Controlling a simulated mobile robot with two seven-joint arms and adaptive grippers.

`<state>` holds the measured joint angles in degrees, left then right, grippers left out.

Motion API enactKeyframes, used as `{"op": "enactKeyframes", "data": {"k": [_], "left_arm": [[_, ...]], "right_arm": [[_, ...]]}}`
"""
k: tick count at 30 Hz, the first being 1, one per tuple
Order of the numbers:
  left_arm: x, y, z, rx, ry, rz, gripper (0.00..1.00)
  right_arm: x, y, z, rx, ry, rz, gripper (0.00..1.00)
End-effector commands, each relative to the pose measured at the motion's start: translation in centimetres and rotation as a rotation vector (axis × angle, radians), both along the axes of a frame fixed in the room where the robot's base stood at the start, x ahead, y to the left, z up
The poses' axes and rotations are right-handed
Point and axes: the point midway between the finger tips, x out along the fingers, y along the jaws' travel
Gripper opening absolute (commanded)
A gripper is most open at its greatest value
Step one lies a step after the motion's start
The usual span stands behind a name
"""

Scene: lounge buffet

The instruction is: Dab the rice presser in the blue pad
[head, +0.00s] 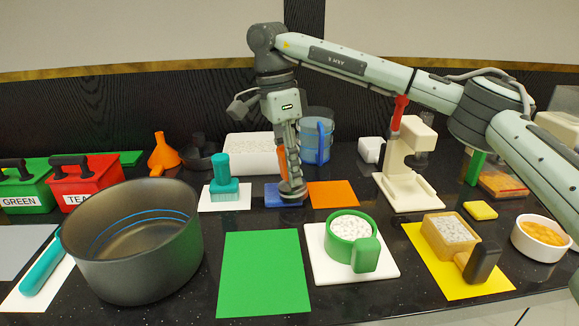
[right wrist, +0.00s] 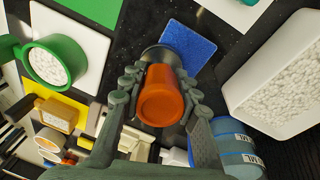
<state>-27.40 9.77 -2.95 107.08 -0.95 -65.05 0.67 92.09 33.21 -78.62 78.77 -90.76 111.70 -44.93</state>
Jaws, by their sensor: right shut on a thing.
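My right gripper (head: 291,180) is shut on the rice presser, which has an orange handle (right wrist: 162,96) and a dark round foot. In the head view its orange handle (head: 283,163) shows partly between the fingers. The presser hangs foot down over the right part of the blue pad (head: 272,196). In the right wrist view the foot overlaps the near edge of the blue pad (right wrist: 190,45). I cannot tell whether the foot touches the pad. My left gripper is not in view.
A teal stamp (head: 223,185) stands left of the pad, and an orange mat (head: 332,194) lies right. Behind are a white rice tub (head: 252,152) and blue containers (head: 316,140). A large pot (head: 138,245), green mat (head: 264,272) and green rice cup (head: 351,240) are in front.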

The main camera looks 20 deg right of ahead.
Motion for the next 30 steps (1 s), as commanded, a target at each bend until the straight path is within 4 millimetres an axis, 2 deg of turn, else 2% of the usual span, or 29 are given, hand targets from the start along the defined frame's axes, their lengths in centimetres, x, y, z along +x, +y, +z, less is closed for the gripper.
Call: {"op": "enactKeyframes", "data": {"k": [12, 22, 30], "left_arm": [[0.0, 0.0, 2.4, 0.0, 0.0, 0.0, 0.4], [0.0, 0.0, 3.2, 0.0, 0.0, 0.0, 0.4], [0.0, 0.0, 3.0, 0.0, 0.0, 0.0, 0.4]], "right_arm": [[0.0, 0.0, 3.1, 0.0, 0.001, 0.001, 0.02], [0.0, 0.0, 5.6, 0.0, -0.001, 0.0, 0.02], [0.0, 0.0, 7.6, 0.0, -0.001, 0.0, 0.02]]}}
